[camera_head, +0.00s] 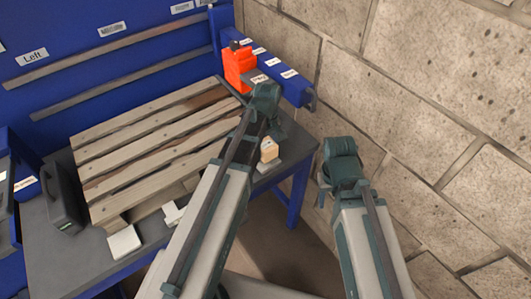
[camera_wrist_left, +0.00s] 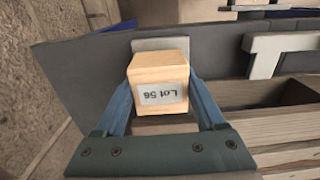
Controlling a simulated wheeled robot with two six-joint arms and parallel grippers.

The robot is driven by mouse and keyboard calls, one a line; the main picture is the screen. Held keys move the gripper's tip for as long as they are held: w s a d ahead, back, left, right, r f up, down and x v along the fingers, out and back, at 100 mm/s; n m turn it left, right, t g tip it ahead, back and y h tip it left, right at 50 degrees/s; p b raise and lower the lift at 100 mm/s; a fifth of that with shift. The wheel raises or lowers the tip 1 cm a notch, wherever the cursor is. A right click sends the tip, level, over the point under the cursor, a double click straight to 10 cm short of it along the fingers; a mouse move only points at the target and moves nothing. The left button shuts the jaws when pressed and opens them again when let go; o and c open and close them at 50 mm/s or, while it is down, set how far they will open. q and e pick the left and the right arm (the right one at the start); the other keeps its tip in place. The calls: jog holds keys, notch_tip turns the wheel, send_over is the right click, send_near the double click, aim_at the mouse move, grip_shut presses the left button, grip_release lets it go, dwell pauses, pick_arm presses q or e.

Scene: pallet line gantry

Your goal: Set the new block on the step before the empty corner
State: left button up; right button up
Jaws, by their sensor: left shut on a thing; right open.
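A light wooden block (camera_head: 269,150) is held in my left gripper (camera_head: 270,137). In the left wrist view the block (camera_wrist_left: 158,82) sits between the two blue fingers, its white "Lot 56" label upside down. A pale square step (camera_head: 268,166) lies beneath and behind the block at the table's right end, also in the left wrist view (camera_wrist_left: 160,44); I cannot tell whether they touch. The slatted pallet (camera_head: 150,132) lies on the table. Another pale square step (camera_head: 125,242) is bare by its front left corner. My right gripper (camera_head: 328,188) is open and empty, beside the wall.
A pale T-shaped piece (camera_head: 173,213) lies at the pallet's front edge. A dark case (camera_head: 63,198) stands at the table's left. An orange object (camera_head: 239,68) is by the blue labelled rail (camera_head: 283,72) at the back. The brick wall (camera_head: 430,110) closes the right side.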

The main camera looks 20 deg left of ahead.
aim_at(266, 144)
pick_arm(q)
notch_tip(266, 144, down, 2)
jog(key=shift+f+b, duration=0.25)
jog(key=shift+b, duration=0.55)
jog(key=shift+a+r, duration=0.1)
pick_arm(e)
jog(key=shift+a+f, duration=0.3)
jog(key=shift+f, duration=0.25)
jog(key=shift+a+f, duration=0.25)
jog(key=shift+f, duration=0.3)
jog(key=shift+d+f, duration=0.1)
pick_arm(q)
jog(key=shift+f, duration=0.2)
jog(key=o, duration=1.5)
jog(key=shift+r, duration=0.1)
jog(key=shift+r, duration=0.1)
notch_tip(266, 144, up, 12)
jog(key=p, duration=1.2)
jog(key=shift+r, duration=0.1)
jog(key=s+d+m, duration=0.3)
jog(key=s+m, duration=0.1)
jog(key=s+d+m, duration=0.4)
jog(key=s+m, duration=0.1)
jog(key=s+d+m+y, duration=0.1)
jog(key=s+d+m, duration=0.2)
jog(key=s+m, duration=0.2)
jog(key=shift+s+d, duration=0.2)
jog(key=shift+d, duration=0.05)
pick_arm(e)
notch_tip(266, 144, up, 12)
